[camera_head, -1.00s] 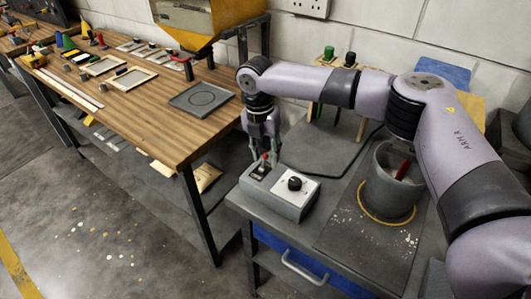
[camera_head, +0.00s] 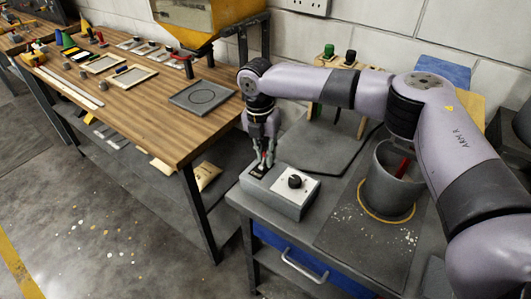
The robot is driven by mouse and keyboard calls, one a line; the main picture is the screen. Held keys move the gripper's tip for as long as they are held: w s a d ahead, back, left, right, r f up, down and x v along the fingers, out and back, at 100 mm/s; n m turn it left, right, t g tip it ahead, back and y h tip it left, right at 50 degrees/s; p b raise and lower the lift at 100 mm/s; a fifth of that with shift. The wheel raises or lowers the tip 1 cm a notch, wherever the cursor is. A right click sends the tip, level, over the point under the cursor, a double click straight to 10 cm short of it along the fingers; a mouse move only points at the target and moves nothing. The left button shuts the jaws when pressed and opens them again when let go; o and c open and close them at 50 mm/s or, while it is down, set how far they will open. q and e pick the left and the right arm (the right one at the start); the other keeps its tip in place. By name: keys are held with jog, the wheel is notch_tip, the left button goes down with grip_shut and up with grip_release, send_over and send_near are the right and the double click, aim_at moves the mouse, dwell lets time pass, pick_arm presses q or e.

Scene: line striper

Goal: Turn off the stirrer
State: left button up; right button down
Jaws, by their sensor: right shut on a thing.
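The stirrer's control box (camera_head: 287,207) is grey and sits on the dark bench at the front. Its white plate carries a black knob (camera_head: 295,182). A small switch (camera_head: 259,170) with a dark base is on the left part of the box. My right gripper (camera_head: 263,165) points down from above, shut on the switch lever, which its fingers mostly hide. A grey pot (camera_head: 390,185) with a red stick (camera_head: 403,167) in it stands to the right on an orange ring. My left gripper is not in view.
My right arm spans the area above the bench. A wooden table (camera_head: 165,125) with trays and tools is on the left, with a gap before the bench. A dark mat (camera_head: 325,148) lies behind the box. A blue drawer (camera_head: 310,262) is below.

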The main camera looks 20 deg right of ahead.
aim_at(263, 161)
jog(key=shift+a+r+p, duration=0.1)
jog(key=shift+r+p, duration=0.05)
jog(key=shift+p, duration=0.3)
jog(key=t+h+p, duration=0.1)
jog(key=p, duration=0.1)
jog(key=h+p, duration=0.1)
jog(key=p, duration=0.1)
jog(key=s+a+t+h+p, duration=0.1)
jog(key=p, duration=0.1)
jog(key=shift+a+r+t+h, duration=0.1)
jog(key=shift+r+t+h, duration=0.2)
jog(key=shift+r, duration=0.05)
jog(key=shift+s+a+f+t+h+p, duration=0.1)
jog(key=shift+s+a+t+h+p, duration=0.1)
jog(key=shift+t+h+p, duration=0.25)
jog(key=shift+s+a+f+t+h+p, duration=0.1)
jog(key=shift+s+a+t+h+p, duration=0.1)
jog(key=shift+t+h+p, duration=0.3)
jog(key=shift+s+a+f+m+t+h+p, duration=0.15)
jog(key=shift+t+h, duration=0.2)
jog(key=shift+h, duration=0.3)
jog(key=shift+s+a+f+m+t+h+p, duration=0.15)
jog(key=shift+t+h, duration=0.15)
jog(key=shift+h, duration=0.3)
jog(key=shift+w, duration=0.1)
jog(key=c, duration=1.6)
grip_release()
